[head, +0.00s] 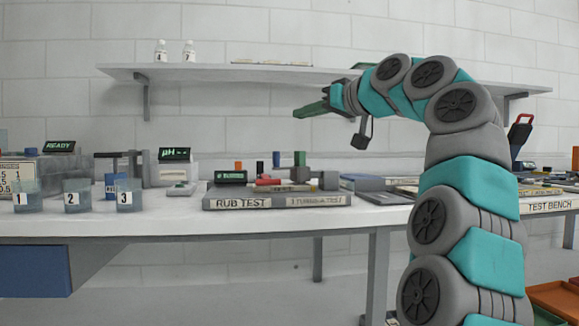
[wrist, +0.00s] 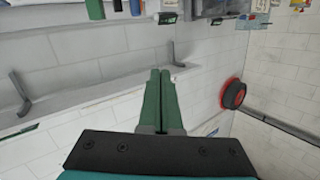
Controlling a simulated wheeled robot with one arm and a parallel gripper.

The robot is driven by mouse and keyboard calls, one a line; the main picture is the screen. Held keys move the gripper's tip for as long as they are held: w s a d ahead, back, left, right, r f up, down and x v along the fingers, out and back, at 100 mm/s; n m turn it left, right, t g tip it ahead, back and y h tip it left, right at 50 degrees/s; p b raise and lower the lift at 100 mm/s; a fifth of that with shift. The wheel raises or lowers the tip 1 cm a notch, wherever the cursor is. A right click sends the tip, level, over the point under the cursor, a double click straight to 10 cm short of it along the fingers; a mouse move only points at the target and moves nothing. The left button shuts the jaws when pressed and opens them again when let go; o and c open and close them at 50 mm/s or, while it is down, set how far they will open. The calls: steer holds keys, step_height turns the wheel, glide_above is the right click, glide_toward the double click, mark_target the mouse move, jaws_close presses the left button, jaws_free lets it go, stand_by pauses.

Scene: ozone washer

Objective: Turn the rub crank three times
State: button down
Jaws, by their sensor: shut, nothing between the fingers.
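The rub test unit (head: 222,203) sits on the white bench in the head view, a low grey box with "RUB TEST" on its front. On top are a small green-lit display (head: 231,177), a red piece (head: 268,181) and short upright pegs. One is a green peg (head: 299,159) at the right; I cannot tell which part is the crank. My gripper (head: 296,112) is raised above and behind the unit's right part in the picture, pointing left, apart from it. Its green fingers also show in the wrist view (wrist: 160,73), closed together and empty.
Numbered beakers (head: 76,195) stand at the bench's left, near a pH meter (head: 176,170). A wall shelf (head: 215,73) with small bottles hangs behind my gripper. A flat dark panel (head: 384,198) lies right of the unit. The wrist view shows a red-and-black round object (wrist: 233,93).

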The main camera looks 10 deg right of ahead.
mark_target(279, 158)
steer(key=d+f+n+y+b, duration=0.2)
steer(key=d+f+n+y, duration=0.15)
steer(key=d+f, duration=0.55)
steer(key=shift+n+g, duration=0.4)
steer(key=shift+n, duration=0.05)
steer(key=p+x, duration=0.1)
steer(key=x, duration=0.9)
steer(key=f+p+x, duration=0.1)
steer(key=x, duration=0.4)
steer(key=shift+p, duration=0.3)
steer(key=shift+a+f+b, duration=0.2)
steer(key=shift+a+b, duration=0.05)
steer(key=shift+b, duration=0.25)
